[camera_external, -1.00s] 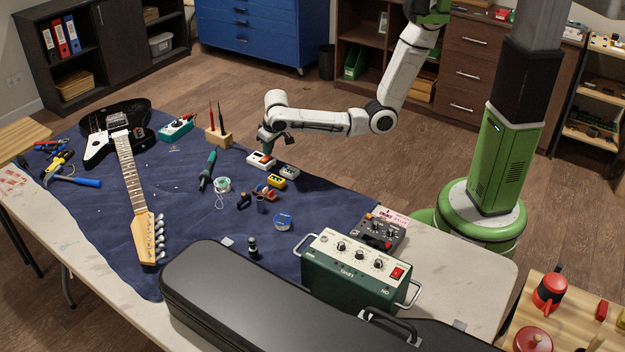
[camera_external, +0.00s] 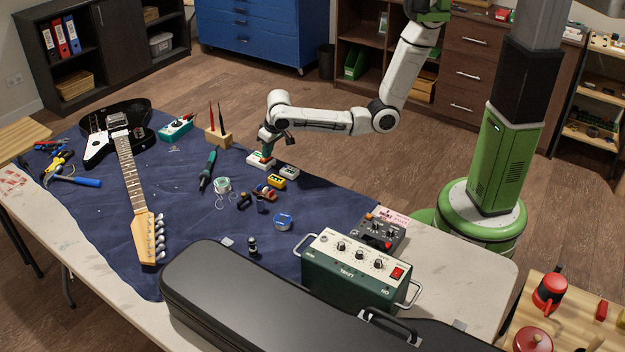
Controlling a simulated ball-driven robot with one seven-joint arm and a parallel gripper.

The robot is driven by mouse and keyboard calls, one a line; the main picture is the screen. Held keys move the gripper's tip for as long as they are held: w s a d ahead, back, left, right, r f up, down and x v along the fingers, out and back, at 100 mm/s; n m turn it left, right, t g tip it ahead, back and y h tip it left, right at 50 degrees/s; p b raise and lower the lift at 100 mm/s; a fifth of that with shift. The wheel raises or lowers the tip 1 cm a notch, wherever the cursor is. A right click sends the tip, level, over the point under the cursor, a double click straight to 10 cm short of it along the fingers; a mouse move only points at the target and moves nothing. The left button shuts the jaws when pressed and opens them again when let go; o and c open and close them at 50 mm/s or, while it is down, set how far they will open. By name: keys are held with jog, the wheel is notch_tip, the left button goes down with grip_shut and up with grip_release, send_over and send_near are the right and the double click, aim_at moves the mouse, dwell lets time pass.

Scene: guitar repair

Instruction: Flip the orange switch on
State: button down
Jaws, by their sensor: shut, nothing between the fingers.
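A small white box (camera_external: 256,161) with an orange-red switch (camera_external: 268,161) lies on the far edge of the dark blue cloth. My gripper (camera_external: 267,154) is shut and points down right over this box, at or very near the switch. The fingers partly hide the switch, so I cannot tell its position or whether the fingertips touch it.
A grey box (camera_external: 289,172) and a yellow box (camera_external: 277,181) stand close by on the right. A wooden block with two upright tools (camera_external: 218,138) is on the left. A green soldering iron (camera_external: 208,170), guitar (camera_external: 130,175) and green amplifier (camera_external: 345,270) are farther off.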

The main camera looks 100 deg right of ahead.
jog(key=shift+w+a+r, duration=0.1)
jog(key=shift+w+a, duration=0.2)
jog(key=shift+r+p, duration=0.4)
jog(key=shift+p, duration=0.1)
jog(key=r+p, duration=0.2)
jog(key=p, duration=0.1)
jog(key=r+p, duration=0.1)
jog(key=r, duration=0.1)
jog(key=shift+s+d, duration=0.25)
jog(key=s+d+b+v, duration=0.1)
jog(key=v, duration=0.8)
jog(key=shift+s, duration=0.25)
jog(key=shift+f, duration=0.1)
jog(key=s+f+n+y, duration=0.1)
jog(key=s+f+n, duration=0.3)
jog(key=s, duration=0.8)
jog(key=s+f+n+g+b, duration=0.1)
jog(key=s+f+n, duration=0.3)
jog(key=s, duration=0.9)
jog(key=shift+a+n+g+y, duration=0.3)
jog(key=shift+a+y, duration=0.1)
jog(key=shift+a, duration=0.1)
